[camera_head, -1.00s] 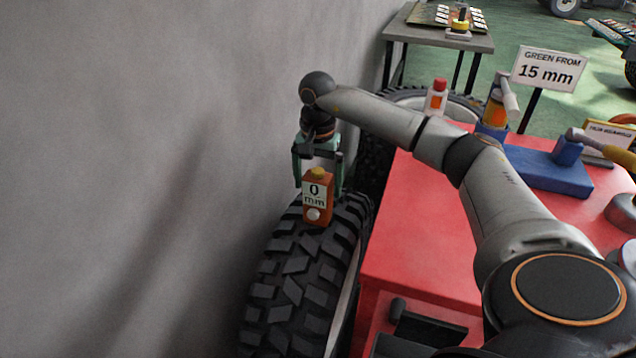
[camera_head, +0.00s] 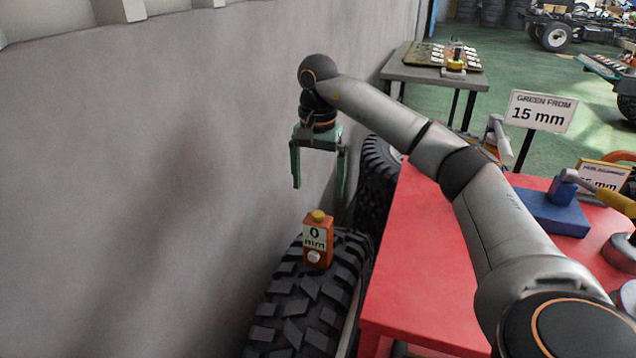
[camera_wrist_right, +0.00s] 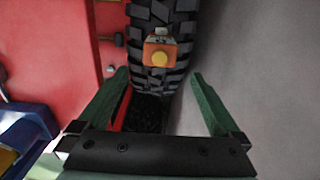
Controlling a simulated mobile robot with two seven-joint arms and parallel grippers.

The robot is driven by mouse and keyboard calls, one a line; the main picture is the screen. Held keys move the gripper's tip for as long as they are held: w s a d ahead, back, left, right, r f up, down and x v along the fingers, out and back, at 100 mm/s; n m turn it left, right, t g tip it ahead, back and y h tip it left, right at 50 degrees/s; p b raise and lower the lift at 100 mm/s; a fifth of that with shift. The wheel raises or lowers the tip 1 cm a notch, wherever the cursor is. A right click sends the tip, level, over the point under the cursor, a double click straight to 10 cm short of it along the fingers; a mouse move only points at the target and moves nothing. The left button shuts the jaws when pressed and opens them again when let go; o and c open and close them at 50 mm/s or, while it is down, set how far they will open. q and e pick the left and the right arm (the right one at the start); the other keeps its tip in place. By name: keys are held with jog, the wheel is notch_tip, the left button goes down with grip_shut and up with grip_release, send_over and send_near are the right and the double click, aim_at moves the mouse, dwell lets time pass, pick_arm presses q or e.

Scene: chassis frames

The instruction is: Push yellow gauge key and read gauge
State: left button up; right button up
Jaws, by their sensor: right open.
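The orange gauge (camera_head: 318,245) stands upright on the tread of the black tire (camera_head: 300,300). Its white display reads "0 mm" and faces the head camera, with a round white button below it. The yellow key (camera_head: 318,216) is on its top. In the right wrist view the gauge (camera_wrist_right: 149,52) and its yellow key (camera_wrist_right: 160,58) lie beyond the fingertips. My right gripper (camera_head: 319,188) is open and empty, fingers pointing down, above and apart from the gauge. Its green fingers also show in the right wrist view (camera_wrist_right: 160,80). My left gripper is out of view.
A grey wall (camera_head: 190,150) rises close on the left. A red table (camera_head: 420,270) with blue blocks (camera_head: 550,210) is on the right. A sign (camera_head: 540,112) reads "GREEN FROM 15 mm". A grey side table (camera_head: 425,75) stands behind.

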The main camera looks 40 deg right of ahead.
aim_at(319, 213)
jog(key=shift+r, duration=0.2)
jog(key=shift+c, duration=0.7)
jog(key=a+r+h, duration=0.1)
jog(key=r, duration=0.1)
jog(key=s+a+r+t+p, duration=0.1)
jog(key=r, duration=0.2)
jog(key=a+r+h+p, duration=0.1)
jog(key=r, duration=0.1)
jog(key=shift+s+r+h, duration=0.3)
jog(key=shift+r, duration=0.1)
jog(key=c, duration=0.8)
jog(key=shift+a+r, duration=0.1)
jog(key=shift+r, duration=0.05)
jog(key=shift+c, duration=0.5)
jog(key=shift+s+t, duration=0.1)
jog(key=shift+t, duration=0.2)
grip_shut()
jog(key=b+x, duration=0.1)
jog(key=x, duration=0.3)
jog(key=b+x, duration=0.1)
jog(key=x, duration=0.3)
jog(key=b+x, duration=0.2)
jog(key=x, duration=0.3)
jog(key=shift+s+a, duration=0.15)
jog(key=shift+s, duration=0.1)
jog(key=shift+f, duration=0.55)
